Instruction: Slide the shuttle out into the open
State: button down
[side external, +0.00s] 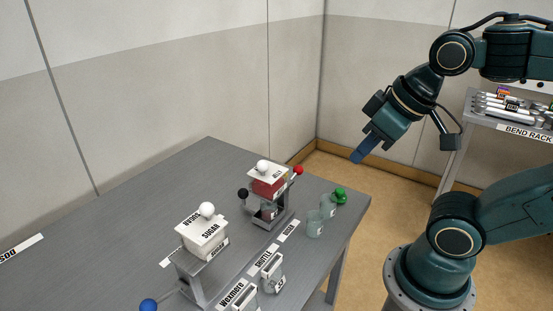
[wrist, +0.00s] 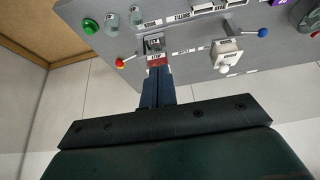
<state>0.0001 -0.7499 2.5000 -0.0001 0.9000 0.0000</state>
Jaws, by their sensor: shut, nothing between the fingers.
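A small grey metal stand (side external: 270,219) on the table carries a red block (side external: 268,187) under a white lid with a white knob. A red ball knob (side external: 298,170) and a black ball knob (side external: 242,193) stick out at its sides. The stand (wrist: 153,46) and red ball knob (wrist: 120,63) also show in the wrist view. I cannot tell for sure which part is the shuttle. My gripper (side external: 361,156) is shut and empty, in the air to the right of and above the stand, apart from it. Its blue fingers (wrist: 156,88) point at the table in the wrist view.
A second stand with a white sugar box (side external: 203,235) and a blue ball knob (side external: 148,305) is nearer the camera. Clear cups (side external: 314,224), a green object (side external: 340,195) and labelled jars (side external: 272,273) stand along the table's right side.

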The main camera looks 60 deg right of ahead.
jog(key=c, duration=1.2)
grip_release()
jog(key=shift+w+r, duration=0.15)
jog(key=shift+w, duration=0.05)
jog(key=shift+o, duration=0.5)
jog(key=shift+w+r, duration=0.15)
jog(key=shift+w, duration=0.1)
jog(key=w+r+n+g, duration=0.2)
jog(key=w+n+g, duration=0.3)
jog(key=w, duration=1.3)
jog(key=w+d+f+n+g, duration=0.1)
jog(key=w+d+f+n, duration=0.1)
jog(key=w+f, duration=0.5)
jog(key=w+d+f+n+g+y, duration=0.1)
jog(key=w+d+f+n, duration=0.1)
jog(key=w+f+n, duration=0.2)
jog(key=w+f, duration=0.2)
jog(key=w, duration=0.2)
jog(key=shift+d+f, duration=0.35)
